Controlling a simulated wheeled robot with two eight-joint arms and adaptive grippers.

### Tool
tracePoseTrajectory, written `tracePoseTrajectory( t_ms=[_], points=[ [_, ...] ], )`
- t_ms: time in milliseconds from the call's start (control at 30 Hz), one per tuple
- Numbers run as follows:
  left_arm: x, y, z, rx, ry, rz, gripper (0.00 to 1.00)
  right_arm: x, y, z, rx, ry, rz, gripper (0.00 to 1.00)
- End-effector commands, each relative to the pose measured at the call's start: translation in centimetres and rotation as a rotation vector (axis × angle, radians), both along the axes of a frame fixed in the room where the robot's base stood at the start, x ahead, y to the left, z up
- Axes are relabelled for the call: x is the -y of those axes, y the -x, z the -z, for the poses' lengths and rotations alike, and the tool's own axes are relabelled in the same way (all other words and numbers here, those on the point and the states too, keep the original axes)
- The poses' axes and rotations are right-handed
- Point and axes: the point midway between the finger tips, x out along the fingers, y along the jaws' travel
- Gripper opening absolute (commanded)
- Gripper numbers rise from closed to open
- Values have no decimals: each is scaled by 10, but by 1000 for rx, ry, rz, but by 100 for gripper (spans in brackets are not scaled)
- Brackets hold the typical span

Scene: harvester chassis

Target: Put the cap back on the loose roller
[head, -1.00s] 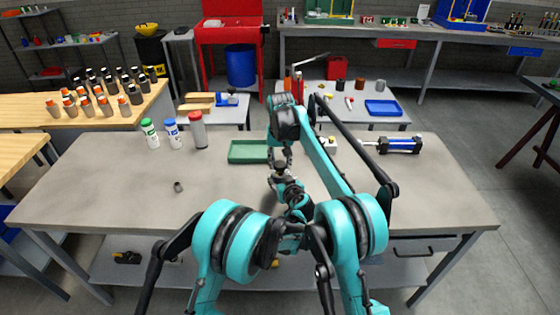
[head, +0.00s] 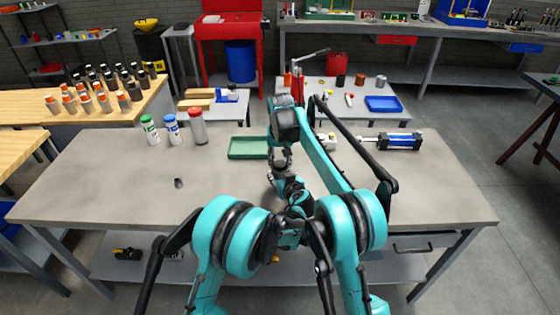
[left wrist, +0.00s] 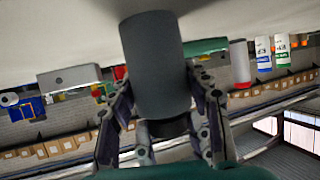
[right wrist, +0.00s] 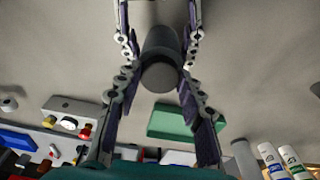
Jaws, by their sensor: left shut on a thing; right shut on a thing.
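The loose roller is a plain dark grey cylinder (left wrist: 155,65), held between the fingers of my left gripper (left wrist: 168,110) in the left wrist view. A black part shows below its near end. In the right wrist view a dark grey cylinder (right wrist: 160,50), seemingly the same roller, sits between the fingers of my right gripper (right wrist: 160,85), its round end towards the camera. In the head view both grippers meet above the middle of the bench, and my arms hide most of the roller. A small dark grey piece (head: 179,183), possibly the cap, stands on the bench to the left.
A green tray (head: 248,154) lies on the grey bench (head: 110,185) just left of my grippers. Bottles with green, blue and red caps (head: 197,130) stand behind to the left. A blue-and-black cylinder unit (head: 398,142) lies at right. The bench's left front is clear.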

Motion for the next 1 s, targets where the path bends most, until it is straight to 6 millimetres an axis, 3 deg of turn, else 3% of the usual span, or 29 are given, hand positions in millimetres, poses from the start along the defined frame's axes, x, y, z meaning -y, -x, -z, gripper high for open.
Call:
tracePoseTrajectory(
  t_ms=[1000],
  points=[
    [0, 0, -1, 2, -1, 0, 0, 0, 0, 13, -2, 0, 0, 26]
  ],
)
